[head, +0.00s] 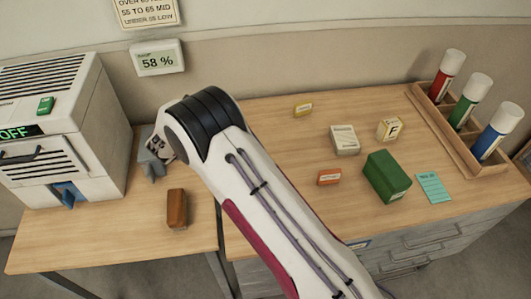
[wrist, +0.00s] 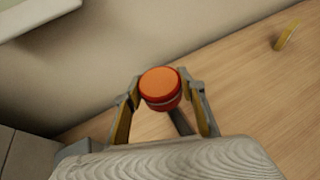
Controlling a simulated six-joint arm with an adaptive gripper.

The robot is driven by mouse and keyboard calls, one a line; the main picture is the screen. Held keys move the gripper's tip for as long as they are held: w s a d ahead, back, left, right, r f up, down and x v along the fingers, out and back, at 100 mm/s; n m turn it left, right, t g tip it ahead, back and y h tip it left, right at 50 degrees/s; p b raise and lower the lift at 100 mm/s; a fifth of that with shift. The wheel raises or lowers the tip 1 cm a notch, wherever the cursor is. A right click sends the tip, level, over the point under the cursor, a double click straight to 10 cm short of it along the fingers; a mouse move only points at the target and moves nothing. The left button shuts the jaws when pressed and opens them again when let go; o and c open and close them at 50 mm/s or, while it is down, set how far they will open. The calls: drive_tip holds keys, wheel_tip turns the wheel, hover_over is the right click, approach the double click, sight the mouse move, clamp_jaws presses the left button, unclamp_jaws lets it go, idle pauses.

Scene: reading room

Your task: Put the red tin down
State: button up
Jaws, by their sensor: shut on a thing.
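The red tin (wrist: 160,91) shows in the wrist view as a short round tin with an orange-red lid. It sits between the two fingers of my gripper (wrist: 163,96), which is shut on it. The wooden table top (wrist: 245,100) lies beyond and below it; I cannot tell the gap between tin and wood. In the head view my arm covers the tin, and only a grey part of the wrist end shows left of the black joint, near the white machine.
The white machine (head: 90,100) with an "OFF" display stands at left. A brown block (head: 177,209) lies on the left table. Small boxes and a green box (head: 387,177) are on the right table. A wooden rack (head: 455,130) holds three capped tubes. The right table's back left looks mostly clear.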

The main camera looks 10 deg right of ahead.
drive_tip(key=s+d+r+m+g+h, duration=0.1)
drive_tip(key=s+d+m+g+h, duration=0.15)
drive_tip(key=d, duration=0.35)
drive_tip(key=s+d+r+m+g+h, duration=0.1)
drive_tip(key=d+r+m+h, duration=0.15)
drive_tip(key=d, duration=0.35)
drive_tip(key=s+d+m+g+h, duration=0.3)
drive_tip(key=s+d+m+g, duration=0.3)
drive_tip(key=s, duration=0.5)
drive_tip(key=shift+d+h, duration=0.2)
drive_tip(key=shift+h, duration=0.1)
hover_over(266, 148)
drive_tip(key=s, duration=0.2)
drive_tip(key=shift+s+a+f, duration=0.1)
drive_tip(key=shift+f, duration=1.45)
drive_tip(key=shift+s+a+f, duration=0.1)
drive_tip(key=shift+f, duration=1.4)
drive_tip(key=shift+f, duration=0.1)
drive_tip(key=shift+f, duration=1.8)
drive_tip(key=shift+f, duration=0.1)
